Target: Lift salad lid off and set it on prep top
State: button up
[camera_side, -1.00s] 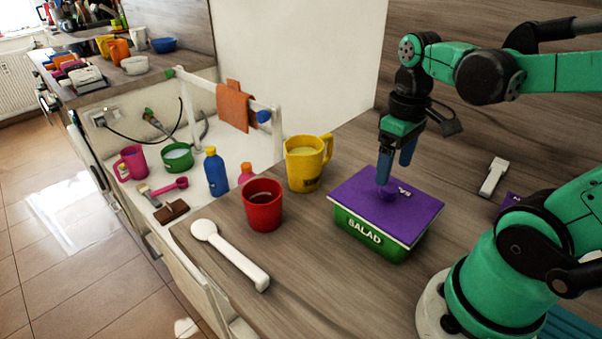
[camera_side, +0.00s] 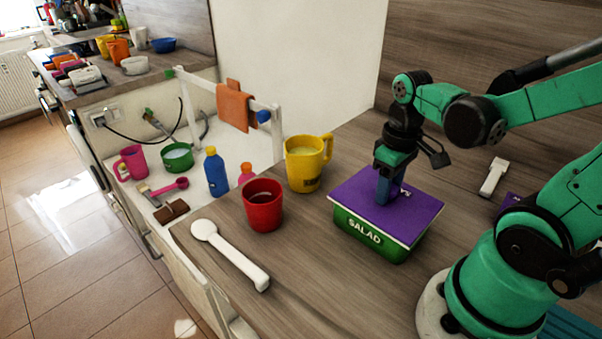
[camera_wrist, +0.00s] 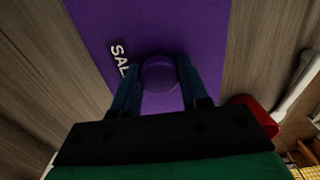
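The salad box (camera_side: 370,238) is a green tub marked SALAD on the counter. Its flat purple lid (camera_side: 420,210) rests on top, covering it. The lid's round purple knob (camera_wrist: 160,73) shows in the wrist view; in the side view my fingers hide it. My gripper (camera_side: 387,197) points down at the lid's middle. In the wrist view my gripper (camera_wrist: 161,66) has one blue finger on each side of the knob, closed in against it.
A yellow mug (camera_side: 305,165), a red cup (camera_side: 263,206) and a white spoon (camera_side: 232,256) stand or lie left of the box. A white utensil (camera_side: 493,178) lies to the right. Bare wooden counter (camera_side: 310,240) lies between spoon and box.

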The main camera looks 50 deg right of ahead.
grip_shut()
jog(key=shift+r, duration=0.1)
notch_tip(320, 180, up, 23)
dwell(1.1)
